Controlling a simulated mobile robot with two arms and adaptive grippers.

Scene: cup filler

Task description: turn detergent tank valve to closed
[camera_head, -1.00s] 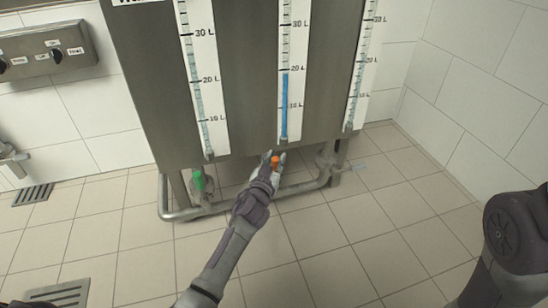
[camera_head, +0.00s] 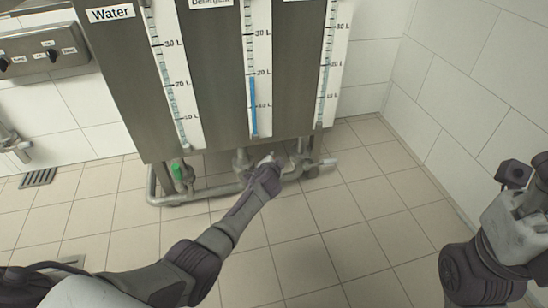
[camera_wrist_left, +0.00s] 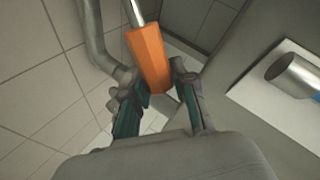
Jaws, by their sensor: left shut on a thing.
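The detergent tank is the middle section of the steel tank unit (camera_head: 218,60), under the partly cut-off "Detergent" label (camera_head: 211,2). Its gauge (camera_head: 254,95) shows blue liquid to just below the 20 L mark. In the left wrist view the orange valve handle (camera_wrist_left: 149,55) lies between the fingers of my left gripper (camera_wrist_left: 160,88), which is shut on it. In the head view my left gripper (camera_head: 270,160) is low under the detergent gauge and hides the orange handle. The valve body is largely hidden too. My right arm is at the right edge; its fingers are not seen.
A green valve handle (camera_head: 177,171) is to the left, under the water tank. A grey pipe (camera_head: 215,190) runs low in front of the tank legs. A control panel (camera_head: 38,53) is on the left wall. The tiled floor (camera_head: 330,235) is open in front.

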